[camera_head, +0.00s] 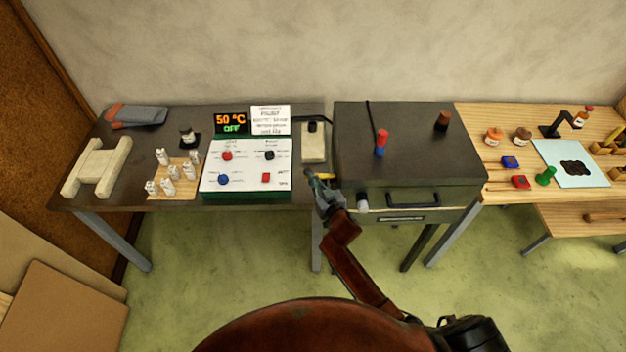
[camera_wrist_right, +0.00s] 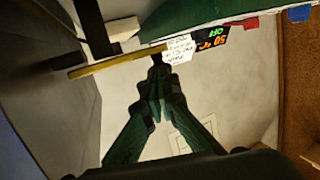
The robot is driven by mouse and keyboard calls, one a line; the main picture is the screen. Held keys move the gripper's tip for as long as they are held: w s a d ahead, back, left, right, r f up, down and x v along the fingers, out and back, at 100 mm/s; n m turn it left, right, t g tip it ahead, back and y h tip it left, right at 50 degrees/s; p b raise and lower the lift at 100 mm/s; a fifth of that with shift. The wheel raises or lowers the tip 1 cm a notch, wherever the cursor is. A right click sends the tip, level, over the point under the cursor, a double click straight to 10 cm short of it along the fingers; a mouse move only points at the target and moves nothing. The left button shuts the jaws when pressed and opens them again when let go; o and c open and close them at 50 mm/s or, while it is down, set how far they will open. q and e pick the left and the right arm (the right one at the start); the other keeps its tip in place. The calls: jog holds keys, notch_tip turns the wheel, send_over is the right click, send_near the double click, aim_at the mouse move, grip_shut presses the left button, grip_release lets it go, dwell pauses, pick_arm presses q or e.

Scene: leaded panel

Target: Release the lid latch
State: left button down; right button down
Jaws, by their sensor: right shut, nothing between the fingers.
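The dark box with a flat lid (camera_head: 420,150) stands to the right of the control panel, its lid down. Its front has a black handle (camera_head: 412,201) and a pale round knob (camera_head: 362,202). A yellow bar (camera_head: 325,175) shows by the box's left front corner; it also shows in the right wrist view (camera_wrist_right: 115,62). I cannot tell for sure which part is the latch. My right gripper (camera_head: 320,183) is shut and empty, close to the yellow bar; its tips (camera_wrist_right: 157,62) appear just beside the bar, contact unclear. My left gripper is not in view.
A white control panel (camera_head: 245,165) with knobs and a display reading 50 °C OFF (camera_head: 231,122) is on the left. A pale switch block (camera_head: 313,145) stands between panel and box. A red-and-blue object (camera_head: 381,142) and a brown knob (camera_head: 442,121) are on the lid.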

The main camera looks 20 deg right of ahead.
jog(key=shift+w+a+m+h+b, duration=0.1)
jog(key=shift+w+m+h+b, duration=0.25)
jog(key=shift+h, duration=0.25)
jog(key=shift+w+a, duration=0.1)
jog(key=shift+w, duration=0.1)
jog(key=shift+w+r, duration=0.1)
jog(key=shift+w, duration=1.5)
jog(key=shift+w+d+p, duration=0.4)
jog(key=shift+w+d, duration=0.25)
jog(key=shift+w, duration=0.35)
send_near(308, 171)
jog(key=shift+w+d+r, duration=0.15)
jog(key=shift+d+r, duration=0.05)
jog(key=shift+d, duration=0.55)
